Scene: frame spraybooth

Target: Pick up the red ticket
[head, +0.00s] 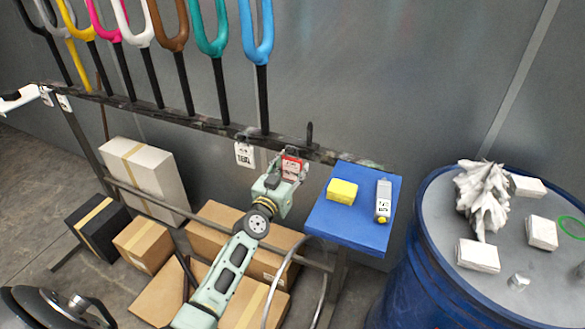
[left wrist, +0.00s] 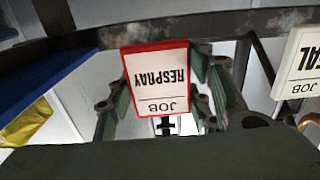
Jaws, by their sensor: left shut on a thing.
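The red ticket (head: 292,168) is a small card with a red border, at the front rail below the rack of forks. In the left wrist view the red ticket (left wrist: 158,78) appears upside down and reads "JOB RESPRAY". My left gripper (head: 288,174) is shut on it, with its green fingers (left wrist: 163,95) on either side of the card. I cannot tell whether the card still hangs on the rail. My right gripper is not in view.
A white job tag (head: 244,154) hangs on the rail (head: 190,119) just left of the ticket. Colored forks stand above. A blue shelf (head: 347,232) holds a yellow block (head: 342,190) and a grey device (head: 384,200). Cardboard boxes (head: 142,245) lie below; a blue drum (head: 420,265) stands right.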

